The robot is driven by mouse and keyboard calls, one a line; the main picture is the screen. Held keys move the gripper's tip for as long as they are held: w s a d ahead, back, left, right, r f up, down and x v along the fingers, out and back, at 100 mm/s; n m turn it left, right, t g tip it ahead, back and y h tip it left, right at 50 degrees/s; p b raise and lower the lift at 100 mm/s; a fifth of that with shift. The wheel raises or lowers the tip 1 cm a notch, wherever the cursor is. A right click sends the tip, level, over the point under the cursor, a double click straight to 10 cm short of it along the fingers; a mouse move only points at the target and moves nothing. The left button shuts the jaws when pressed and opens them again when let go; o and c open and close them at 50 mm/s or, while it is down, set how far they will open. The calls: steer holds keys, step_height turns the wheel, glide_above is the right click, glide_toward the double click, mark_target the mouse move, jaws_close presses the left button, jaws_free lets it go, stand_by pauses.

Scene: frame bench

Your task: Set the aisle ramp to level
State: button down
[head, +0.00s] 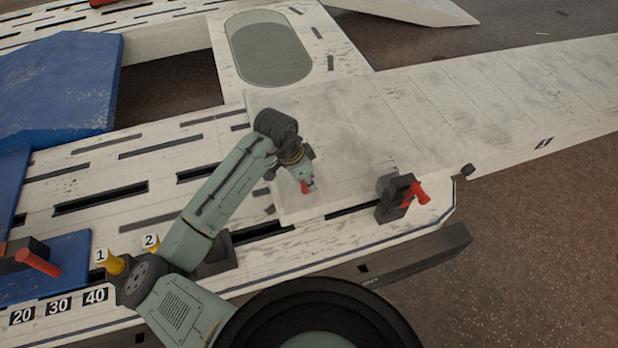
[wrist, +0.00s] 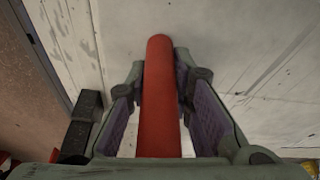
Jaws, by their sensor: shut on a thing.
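A long pale planked ramp (head: 490,105) runs from the frame bench out to the right in the head view. It looks like the aisle ramp, though no label on it is readable. A pale plate (head: 325,135) on the bench adjoins its left end. My gripper (head: 306,182) is low over this plate, shut on a red handle (head: 305,188). In the wrist view the red handle (wrist: 160,105) stands between both fingers of my gripper (wrist: 159,75). The fingers and arm hide the handle's base. I cannot tell the ramp's exact tilt.
A dark clamp with a red lever (head: 416,194) stands on the bench right of my gripper. Blue panels (head: 60,85) and another red handle (head: 38,263) are at left. Yellow knobs marked 1 (head: 112,264) and 2 (head: 152,244) stand near my arm. Slots cut the bench top (head: 110,215).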

steer(key=shift+d, duration=0.2)
steer(key=c, duration=1.4)
jaws_free()
steer(key=shift+r, duration=0.1)
steer(key=v, duration=1.2)
steer(key=shift+w, duration=0.1)
